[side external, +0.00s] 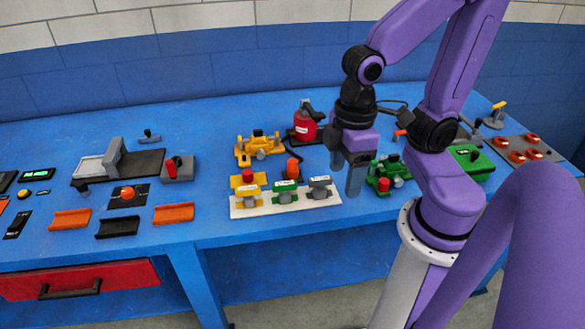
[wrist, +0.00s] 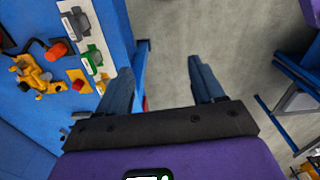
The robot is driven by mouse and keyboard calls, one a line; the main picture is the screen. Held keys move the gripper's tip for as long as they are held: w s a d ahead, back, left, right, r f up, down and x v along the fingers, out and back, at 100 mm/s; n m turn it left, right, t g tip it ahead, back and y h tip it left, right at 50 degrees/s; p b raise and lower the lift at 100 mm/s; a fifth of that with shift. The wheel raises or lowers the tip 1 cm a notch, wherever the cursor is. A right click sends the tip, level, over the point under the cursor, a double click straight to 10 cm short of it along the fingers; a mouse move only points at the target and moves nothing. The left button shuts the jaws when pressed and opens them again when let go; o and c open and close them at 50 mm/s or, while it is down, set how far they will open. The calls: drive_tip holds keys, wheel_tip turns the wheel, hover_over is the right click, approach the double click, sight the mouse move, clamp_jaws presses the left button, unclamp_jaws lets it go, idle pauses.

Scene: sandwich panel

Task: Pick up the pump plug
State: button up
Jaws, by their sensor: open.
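No part is clearly marked as the pump plug, so I cannot tell which one it is. Candidates are small plug-like parts on a white strip (side external: 240,213): a yellow one with a red top (side external: 248,179), a green one (side external: 285,190) and a grey one (side external: 319,186). In the wrist view the green part (wrist: 91,58) and the grey part (wrist: 77,22) show at upper left. My gripper (side external: 346,180) is open and empty, pointing down just right of the strip. In the wrist view it (wrist: 158,70) has floor between its fingers.
A yellow valve-like assembly (side external: 259,147) and a red canister (side external: 305,126) stand behind the strip. A green assembly with a red knob (side external: 384,184) is close to my gripper's right. Orange trays (side external: 173,213) lie at left. The blue table's (side external: 215,225) front edge is near.

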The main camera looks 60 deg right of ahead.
drive_tip(key=w+m, duration=0.7)
drive_tip(key=w, duration=0.1)
drive_tip(key=m, duration=1.9)
hover_over(293, 160)
wheel_tip(293, 160, down, 6)
drive_tip(key=f, duration=1.1)
drive_tip(key=shift+s+a+f, duration=0.1)
drive_tip(key=shift+s+a, duration=0.05)
drive_tip(key=shift+s, duration=0.15)
drive_tip(key=shift+w+f, duration=0.15)
drive_tip(key=shift+f, duration=1.35)
drive_tip(key=shift+w+f, duration=0.15)
drive_tip(key=shift+f, duration=1.3)
drive_tip(key=c, duration=1.2)
